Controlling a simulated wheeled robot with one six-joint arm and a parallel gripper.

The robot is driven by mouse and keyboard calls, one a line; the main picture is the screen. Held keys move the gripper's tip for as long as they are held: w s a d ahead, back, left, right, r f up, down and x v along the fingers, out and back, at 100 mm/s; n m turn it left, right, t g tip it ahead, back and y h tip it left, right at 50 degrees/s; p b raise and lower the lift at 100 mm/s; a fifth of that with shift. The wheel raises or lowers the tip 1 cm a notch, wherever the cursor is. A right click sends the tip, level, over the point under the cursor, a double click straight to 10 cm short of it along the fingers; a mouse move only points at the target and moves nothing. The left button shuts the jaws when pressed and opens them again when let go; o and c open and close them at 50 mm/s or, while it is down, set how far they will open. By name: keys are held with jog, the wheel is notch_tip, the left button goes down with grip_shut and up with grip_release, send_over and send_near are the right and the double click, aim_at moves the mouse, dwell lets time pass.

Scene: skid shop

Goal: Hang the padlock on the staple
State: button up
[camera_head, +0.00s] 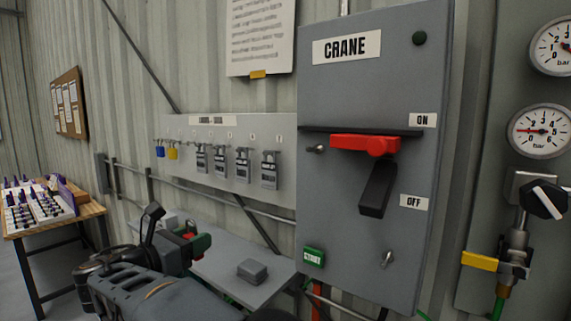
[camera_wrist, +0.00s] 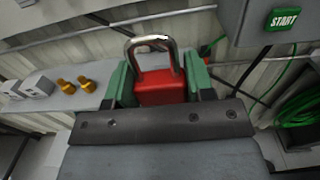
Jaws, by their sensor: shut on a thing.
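A red padlock (camera_wrist: 160,92) with a silver shackle (camera_wrist: 151,40) is held between the green jaws of my gripper (camera_wrist: 154,90), shackle pointing up. In the head view my gripper (camera_head: 196,240) is low at the left, over the grey shelf, with a bit of the red padlock (camera_head: 190,229) showing. The grey CRANE box (camera_head: 325,95) is to the right of the gripper, apart from it. A small metal fitting (camera_head: 314,149) sits under the dark bar at its left, and another (camera_head: 387,259) at its lower right. I cannot tell which is the staple.
The box has a red and black handle (camera_head: 377,190) pointing down towards OFF, and a green START label (camera_head: 314,257). A board (camera_head: 215,130) with several padlocks hangs behind. A grey block (camera_head: 252,271) stands on the shelf (camera_head: 225,268). Gauges and a valve are at right.

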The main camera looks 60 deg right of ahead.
aim_at(327, 164)
jog(key=s+d+r+m+g+p, duration=0.1)
jog(key=s+d+r+m+g, duration=0.1)
jog(key=s+r, duration=0.8)
jog(key=shift+s+d+r+g, duration=0.3)
jog(key=shift+d+r+g, duration=0.3)
jog(key=shift+d, duration=0.05)
jog(key=s+r, duration=0.2)
jog(key=s, duration=0.1)
jog(key=s+r+g+p, duration=0.1)
jog(key=s+r, duration=0.1)
jog(key=s, duration=0.2)
jog(key=s+r+m+g, duration=0.1)
jog(key=s+r, duration=0.1)
jog(key=s, duration=0.1)
jog(key=shift+s+d+r+y, duration=0.3)
jog(key=shift+s+d+r, duration=0.1)
jog(key=shift+w+d+f+x, duration=0.1)
jog(key=shift+w+x, duration=0.2)
jog(key=shift+x, duration=1.1)
jog(key=shift+w+d+f+x, duration=0.1)
jog(key=shift+w+x, duration=0.2)
jog(key=shift+x, duration=1.1)
jog(key=shift+w+d+f+x, duration=0.1)
jog(key=shift+w+x, duration=0.2)
jog(key=shift+x, duration=1.1)
jog(key=shift+d+f+b, duration=0.3)
jog(key=shift+d+f, duration=0.2)
jog(key=shift+f, duration=0.1)
jog(key=o, duration=0.8)
